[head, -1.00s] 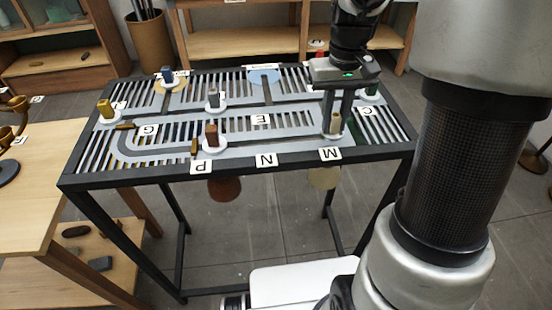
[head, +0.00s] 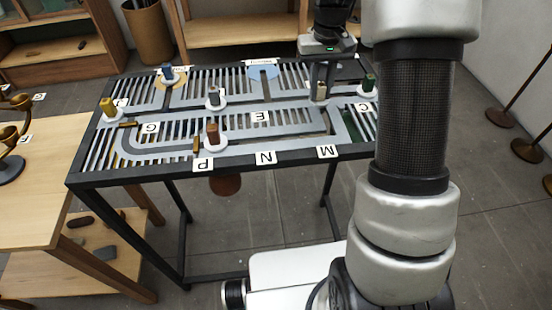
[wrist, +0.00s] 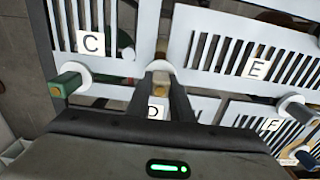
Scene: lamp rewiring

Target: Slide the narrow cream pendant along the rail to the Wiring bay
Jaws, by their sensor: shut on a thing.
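My gripper (head: 320,98) is shut on the cream knob (head: 320,90) of the narrow cream pendant, at the right part of the slotted table top. In the wrist view the knob (wrist: 160,90) sits between my two fingers, with a white disc (wrist: 160,68) just beyond and the label D (wrist: 157,108) close by. The pendant's shade below the top is hidden now. The grey rail track (head: 290,104) runs left from near my gripper. A blue patch (head: 264,73) lies at the back with a small label (head: 261,62) too small to read surely.
A green knob (head: 368,82) stands close to the right of my gripper. A grey knob (head: 213,97) stands on the middle track to the left. A brown knob (head: 213,133) stands near label P (head: 203,165). A yellow patch (head: 181,79) at the back left holds a dark knob (head: 167,72).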

